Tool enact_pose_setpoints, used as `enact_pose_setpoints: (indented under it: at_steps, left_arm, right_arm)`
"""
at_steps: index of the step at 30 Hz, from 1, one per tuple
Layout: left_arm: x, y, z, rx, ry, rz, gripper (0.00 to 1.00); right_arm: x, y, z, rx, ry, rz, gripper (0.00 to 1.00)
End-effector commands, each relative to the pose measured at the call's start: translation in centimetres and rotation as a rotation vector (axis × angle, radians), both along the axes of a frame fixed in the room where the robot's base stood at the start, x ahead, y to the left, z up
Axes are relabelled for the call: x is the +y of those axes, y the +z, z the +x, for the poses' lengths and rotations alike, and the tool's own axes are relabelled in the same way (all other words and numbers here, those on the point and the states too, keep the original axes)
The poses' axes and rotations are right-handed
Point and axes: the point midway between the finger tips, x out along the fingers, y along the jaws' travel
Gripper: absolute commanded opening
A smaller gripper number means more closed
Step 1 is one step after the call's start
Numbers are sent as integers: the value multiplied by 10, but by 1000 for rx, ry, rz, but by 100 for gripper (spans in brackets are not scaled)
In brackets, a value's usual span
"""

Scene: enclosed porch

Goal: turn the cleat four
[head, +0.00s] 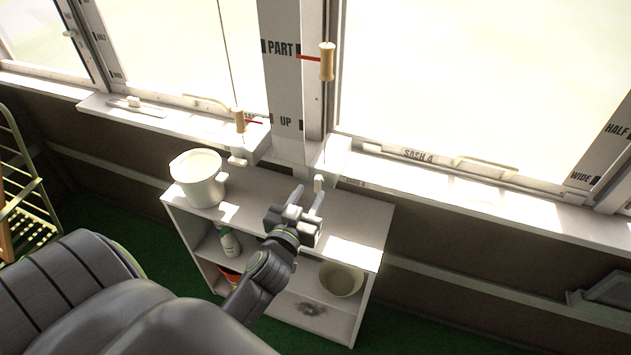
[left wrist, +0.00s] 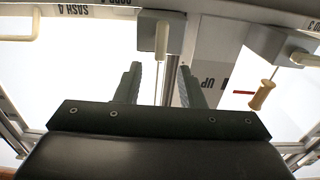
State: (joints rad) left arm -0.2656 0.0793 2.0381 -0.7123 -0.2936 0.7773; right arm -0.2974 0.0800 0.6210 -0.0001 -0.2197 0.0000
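The cleat by the sash 4 sill, a small cream lever (head: 319,183), stands at the front of a pale block (head: 333,157) above the shelf. In the left wrist view, which looks upside down, the cream lever (left wrist: 162,40) is on a grey block (left wrist: 148,28), with a cord running from near it. My left gripper (head: 311,190) is open and empty; its fingertips are close to the cleat in the head view. In the left wrist view the lever lies between the lines of the two fingers (left wrist: 159,68), apparently beyond their tips. My right gripper is out of view.
A second cleat (head: 237,161) sits at the left block, with a wooden cord toggle (head: 239,120) above. Another toggle (head: 327,62) hangs higher, by a red PART mark. A white bucket (head: 198,178) stands on the low shelf (head: 255,190) below the sill.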

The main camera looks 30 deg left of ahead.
Motion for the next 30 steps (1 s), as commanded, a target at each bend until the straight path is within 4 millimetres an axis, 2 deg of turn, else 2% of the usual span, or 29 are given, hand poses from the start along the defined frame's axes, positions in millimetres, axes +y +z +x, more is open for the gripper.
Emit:
enact_pose_setpoints:
  at_steps: [3, 9, 21, 30]
  left_arm:
    - [5, 2, 21, -1, -1, 3, 35]
    - [10, 0, 43, 0, 0, 1, 35]
    - [12, 0, 50, 1, 0, 0, 35]
    - [12, 0, 49, 1, 0, 0, 0]
  right_arm:
    - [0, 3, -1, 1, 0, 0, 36]
    - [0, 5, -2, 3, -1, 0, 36]
    - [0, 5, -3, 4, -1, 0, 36]
    - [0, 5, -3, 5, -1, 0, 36]
